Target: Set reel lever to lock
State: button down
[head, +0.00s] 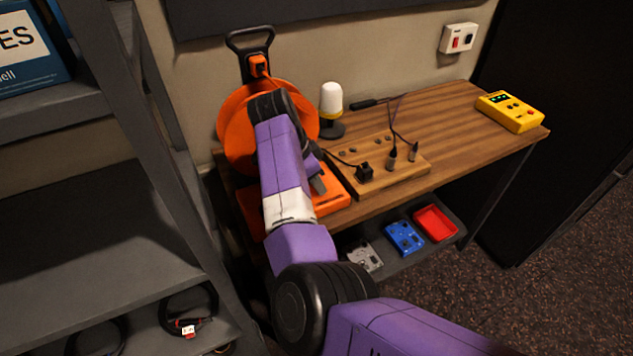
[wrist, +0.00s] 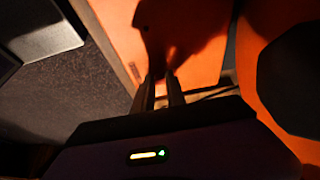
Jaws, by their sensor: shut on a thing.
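The orange cable reel (head: 237,125) stands at the left end of the wooden desk, with a dark carry handle (head: 250,42) on top and an orange base (head: 330,201). My arm covers the reel's middle and much of its base in the head view. In the wrist view my gripper (wrist: 166,85) has its two dark fingers close together, shut on the reel lever against the orange surface (wrist: 200,45). The lever itself is too dark and hidden to make out, so its setting cannot be read.
A wooden socket board (head: 378,181) with plugs and cables lies right of the reel, with a white-topped lamp (head: 331,100) behind. A yellow box (head: 511,111) sits at the desk's right end. A grey shelf rack (head: 165,130) stands close on the left.

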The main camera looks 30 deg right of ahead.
aim_at(331, 187)
jog(key=shift+d+r, duration=0.1)
jog(key=shift+r, duration=0.05)
jog(key=shift+d+r+y+p, duration=0.15)
jog(key=shift+d+y+p, duration=0.25)
jog(key=shift+y+p, duration=0.6)
jog(key=y, duration=0.1)
jog(key=d+y+p, duration=0.1)
jog(key=shift+y, duration=0.4)
jog(key=y, duration=0.1)
jog(key=d+y, duration=0.1)
jog(key=shift+y, duration=0.3)
jog(key=shift+d+f+y+b, duration=0.25)
jog(key=shift+y+b, duration=0.3)
jog(key=shift+y, duration=0.3)
jog(key=shift+d+f+y+b, duration=0.25)
jog(key=shift+y+b, duration=0.25)
jog(key=shift+y, duration=0.35)
jog(key=shift+r, duration=0.1)
jog(key=c, duration=1.4)
grip_release()
jog(key=shift+o, duration=0.2)
jog(key=shift+d, duration=0.1)
jog(key=v, duration=0.7)
jog(key=shift+d+r, duration=0.25)
